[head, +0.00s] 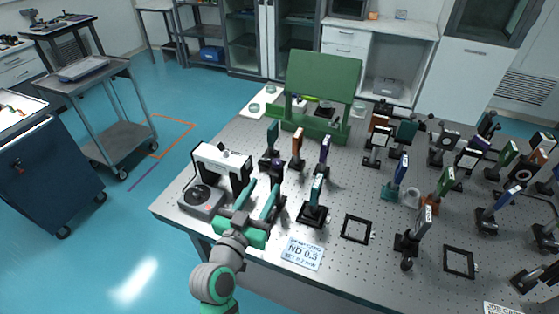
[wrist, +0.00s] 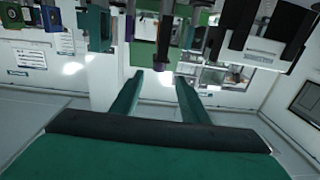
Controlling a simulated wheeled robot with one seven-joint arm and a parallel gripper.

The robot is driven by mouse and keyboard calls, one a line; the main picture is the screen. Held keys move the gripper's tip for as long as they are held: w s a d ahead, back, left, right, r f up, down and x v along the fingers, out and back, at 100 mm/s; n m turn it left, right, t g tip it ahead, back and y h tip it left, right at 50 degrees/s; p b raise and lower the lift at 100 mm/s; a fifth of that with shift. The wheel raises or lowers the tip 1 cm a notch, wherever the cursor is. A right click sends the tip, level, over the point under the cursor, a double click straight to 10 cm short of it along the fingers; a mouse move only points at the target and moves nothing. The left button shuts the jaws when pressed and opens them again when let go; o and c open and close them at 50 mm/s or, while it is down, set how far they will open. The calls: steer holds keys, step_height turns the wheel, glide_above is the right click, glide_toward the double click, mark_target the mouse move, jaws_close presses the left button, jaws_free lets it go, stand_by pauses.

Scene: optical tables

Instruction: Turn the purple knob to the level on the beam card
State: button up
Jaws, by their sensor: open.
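A small purple knob (head: 277,162) sits low on a black mount near the left side of the optical table, behind my gripper. My gripper (head: 263,194) has green fingers, spread and empty, pointing toward the mounts. In the wrist view, my gripper (wrist: 160,78) has a clear gap between its fingertips, apart from the knob.
A white bridge-shaped device (head: 222,165) stands left of my gripper. A teal plate on a black mount (head: 314,200) stands close to its right. A green panel (head: 322,78) rises behind. Several optics crowd the right side; an empty black frame (head: 357,229) lies in front.

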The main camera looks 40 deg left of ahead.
mark_target(275, 167)
steer(key=x, duration=1.1)
steer(key=shift+d, duration=0.2)
steer(key=shift+a, duration=0.1)
steer(key=shift+s, duration=0.1)
jaws_close()
